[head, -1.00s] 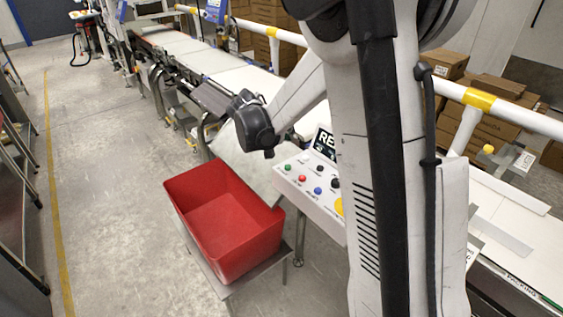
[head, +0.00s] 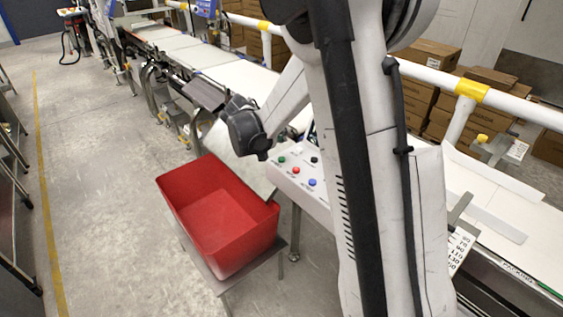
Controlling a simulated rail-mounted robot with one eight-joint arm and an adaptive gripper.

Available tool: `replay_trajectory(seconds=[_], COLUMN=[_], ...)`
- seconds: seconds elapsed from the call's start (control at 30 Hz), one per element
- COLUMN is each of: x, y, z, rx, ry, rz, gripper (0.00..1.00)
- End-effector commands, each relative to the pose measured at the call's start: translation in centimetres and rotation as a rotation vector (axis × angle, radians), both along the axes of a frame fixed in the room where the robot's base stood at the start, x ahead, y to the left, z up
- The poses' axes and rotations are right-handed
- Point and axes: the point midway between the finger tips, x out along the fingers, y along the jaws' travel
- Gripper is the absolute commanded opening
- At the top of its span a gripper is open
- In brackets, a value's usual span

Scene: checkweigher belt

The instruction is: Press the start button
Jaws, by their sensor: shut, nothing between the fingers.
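The control panel (head: 283,174) is a pale sloped box beside the belt, with small coloured buttons. A green button (head: 282,159) is at its left end, with a red button (head: 296,170) and a blue button (head: 312,182) to its right. A black button (head: 314,160) is behind them. The labels are too small to read, so I cannot tell which is start. My gripper (head: 262,154) is dark, shut and empty, just above and left of the green button in the picture. Its fingers are barely distinguishable; I see no clear contact. My arm hides the panel's right part.
A red bin (head: 218,216) stands on a low stand left of the panel. The conveyor belt (head: 240,78) runs behind. A white rail with yellow bands (head: 471,90) runs along it, with cardboard boxes (head: 430,58) beyond.

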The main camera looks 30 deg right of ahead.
Motion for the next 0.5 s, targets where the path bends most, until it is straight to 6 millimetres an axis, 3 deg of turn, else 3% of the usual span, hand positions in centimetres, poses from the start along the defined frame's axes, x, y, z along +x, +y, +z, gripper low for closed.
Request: replay_trajectory(seconds=[0.3,0.5], x=[0.0,0.0], y=[0.0,0.0], z=[-4.3,-5.0], rx=[0.0,0.0], ry=[0.0,0.0], rz=[0.0,0.0], gripper=[0.0,0.0])
